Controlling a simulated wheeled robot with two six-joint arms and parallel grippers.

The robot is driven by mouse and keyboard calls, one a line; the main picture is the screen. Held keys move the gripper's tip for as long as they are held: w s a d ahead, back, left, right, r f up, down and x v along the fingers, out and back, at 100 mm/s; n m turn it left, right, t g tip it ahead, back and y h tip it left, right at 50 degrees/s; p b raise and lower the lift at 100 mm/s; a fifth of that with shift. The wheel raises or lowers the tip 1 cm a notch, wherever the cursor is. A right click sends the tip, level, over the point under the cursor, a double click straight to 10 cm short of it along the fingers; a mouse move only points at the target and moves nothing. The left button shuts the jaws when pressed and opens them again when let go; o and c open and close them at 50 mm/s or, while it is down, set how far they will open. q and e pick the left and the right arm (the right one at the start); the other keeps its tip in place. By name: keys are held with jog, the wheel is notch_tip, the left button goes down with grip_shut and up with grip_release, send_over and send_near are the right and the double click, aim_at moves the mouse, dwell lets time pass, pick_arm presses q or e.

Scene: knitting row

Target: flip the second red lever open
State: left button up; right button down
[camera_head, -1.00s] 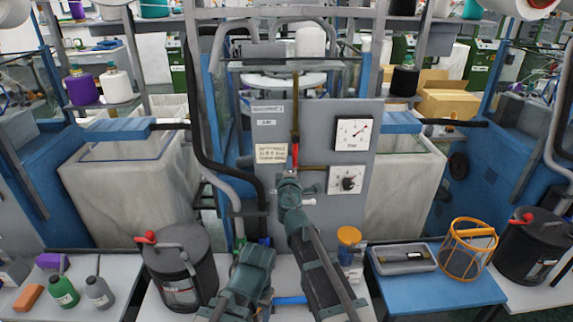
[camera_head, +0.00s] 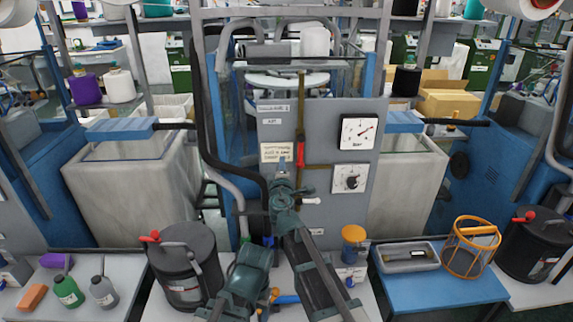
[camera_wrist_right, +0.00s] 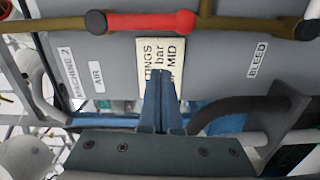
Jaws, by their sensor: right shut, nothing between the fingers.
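A red lever (camera_head: 300,153) lies upright along the brass pipe (camera_head: 301,105) on the grey panel (camera_head: 345,225). In the right wrist view, the red lever (camera_wrist_right: 150,22) lies in line with the brass pipe (camera_wrist_right: 235,24). My right gripper (camera_head: 282,165) is in front of the panel, just left of and below the lever. In the right wrist view its fingers (camera_wrist_right: 160,78) are shut and empty, over the lower part of the settings label (camera_wrist_right: 160,58) and apart from the lever. My left gripper does not show.
A pressure gauge (camera_head: 359,132) and a dial (camera_head: 349,179) sit right of the pipe. A white handle (camera_head: 311,201) is close to my right gripper. A black pot (camera_head: 185,265) stands at lower left. A black hose (camera_head: 203,140) runs along the panel's left side.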

jog(key=s, duration=1)
jog(key=shift+a, duration=0.2)
jog(key=s+d+f+m+g+h, duration=0.1)
jog(key=d+f+m+g+h, duration=0.15)
jog(key=d, duration=0.25)
jog(key=s+d+f+m+g+h, duration=0.1)
jog(key=d+f+m+h, duration=0.1)
jog(key=d+m, duration=0.3)
jog(key=s+d+f+m+g, duration=0.6)
jog(key=s+d+f+g, duration=0.15)
jog(key=f, duration=0.35)
jog(key=s+a+f+m+g+y, duration=0.1)
jog(key=s+a+f+g+y, duration=0.15)
jog(key=s, duration=0.35)
jog(key=s+a+f+m+g+y, duration=0.1)
jog(key=s+f+m+g+y, duration=0.2)
jog(key=s, duration=0.4)
jog(key=s+a+n+g+h, duration=0.1)
jog(key=s+a+n, duration=0.4)
jog(key=a, duration=0.6)
jog(key=shift+f+g, duration=0.35)
jog(key=shift+f, duration=0.05)
